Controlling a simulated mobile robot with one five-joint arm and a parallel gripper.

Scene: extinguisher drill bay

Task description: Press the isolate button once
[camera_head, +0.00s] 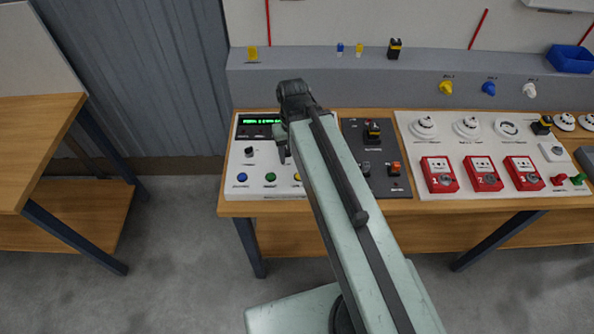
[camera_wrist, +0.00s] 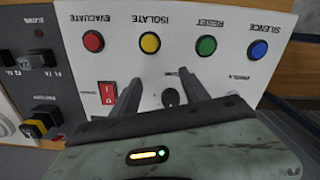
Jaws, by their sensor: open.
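The isolate button is a round yellow button (camera_wrist: 150,42) on the white panel (camera_wrist: 122,22), with its label ISOLATE above it in the wrist view. In the head view its yellow edge shows at the left side of my arm (camera_head: 297,177). My gripper (camera_wrist: 160,88) is open and empty. Its two fingers are apart over the panel, and their tips lie below the yellow button in the wrist picture. I cannot tell how high they are above the panel. In the head view my gripper (camera_head: 284,152) is over the white panel, partly hidden by my arm.
A red evacuate button (camera_wrist: 93,41), a green reset button (camera_wrist: 207,45) and a blue silence button (camera_wrist: 257,49) share the row. A red switch (camera_wrist: 107,94) and a black knob (camera_wrist: 171,97) are near the fingers. A dark panel (camera_head: 350,130) stands right of it.

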